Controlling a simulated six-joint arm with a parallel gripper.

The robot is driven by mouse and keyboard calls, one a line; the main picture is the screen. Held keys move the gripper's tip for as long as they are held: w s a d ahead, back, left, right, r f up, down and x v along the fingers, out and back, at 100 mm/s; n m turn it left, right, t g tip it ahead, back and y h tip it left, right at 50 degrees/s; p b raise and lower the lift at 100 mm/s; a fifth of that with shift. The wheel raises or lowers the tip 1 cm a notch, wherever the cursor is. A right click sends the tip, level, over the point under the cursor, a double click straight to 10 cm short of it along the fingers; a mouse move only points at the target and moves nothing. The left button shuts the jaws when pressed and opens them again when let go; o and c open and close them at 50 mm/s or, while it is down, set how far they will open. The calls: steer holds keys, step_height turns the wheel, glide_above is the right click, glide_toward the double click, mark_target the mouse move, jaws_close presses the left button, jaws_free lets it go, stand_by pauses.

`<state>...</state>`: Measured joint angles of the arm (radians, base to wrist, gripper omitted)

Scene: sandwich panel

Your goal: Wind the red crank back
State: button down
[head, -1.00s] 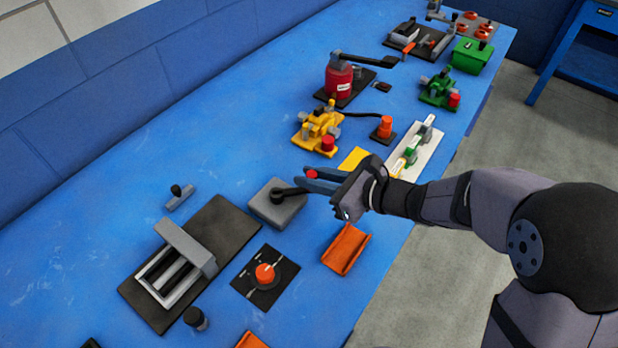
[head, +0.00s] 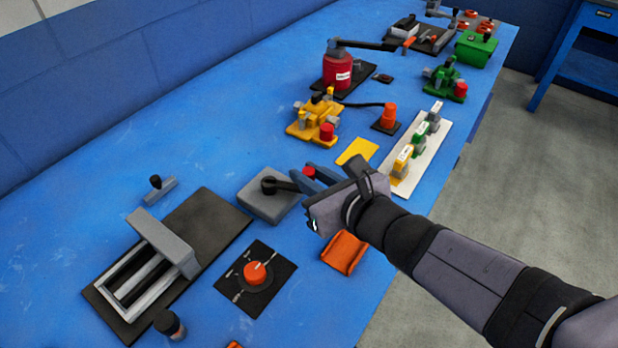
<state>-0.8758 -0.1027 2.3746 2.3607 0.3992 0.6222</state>
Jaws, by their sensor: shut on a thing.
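The crank is a grey square box (head: 268,208) on the blue bench, with a black hub and a black crank arm (head: 284,186) that points right. A red knob (head: 309,171) stands at the arm's outer end. The fingers and the gripper body hide the knob's lower part and the end of the crank arm.
An orange tray (head: 344,252) lies just below my gripper. A black panel with an orange dial (head: 255,272) and a grey slide fixture (head: 160,242) are nearer. A yellow plate (head: 357,150) and a white strip with several switches (head: 400,190) lie beyond my gripper.

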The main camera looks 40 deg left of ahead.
steer(key=shift+r, duration=0.15)
steer(key=c, duration=1.6)
jaws_free()
step_height(320, 180, up, 10)
steer(key=p, duration=0.6)
